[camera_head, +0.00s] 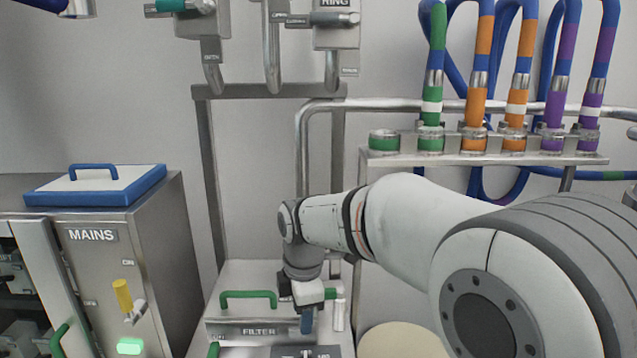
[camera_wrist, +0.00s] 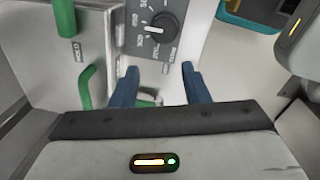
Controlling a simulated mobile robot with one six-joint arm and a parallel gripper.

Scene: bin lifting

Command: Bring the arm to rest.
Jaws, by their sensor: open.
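My arm reaches in from the right in the head view and bends down at the wrist. My gripper (camera_head: 307,318) hangs low over the front of the grey FILTER unit (camera_head: 220,330), to the right of its green handle (camera_head: 248,296). In the wrist view the two blue fingers of my gripper (camera_wrist: 159,72) stand apart with nothing held between them. A dark panel with a round dial (camera_wrist: 163,22) lies beyond the fingertips. A green and white part shows low between the fingers; whether they touch it I cannot tell.
A steel MAINS cabinet (camera_head: 155,235) with a yellow lever (camera_head: 122,295) and a blue-rimmed lid (camera_head: 95,186) stands at left. A rack (camera_head: 590,160) of coloured hoses is behind my arm. Steel pipes rise behind the FILTER unit. A round pale surface (camera_head: 400,340) is at the bottom.

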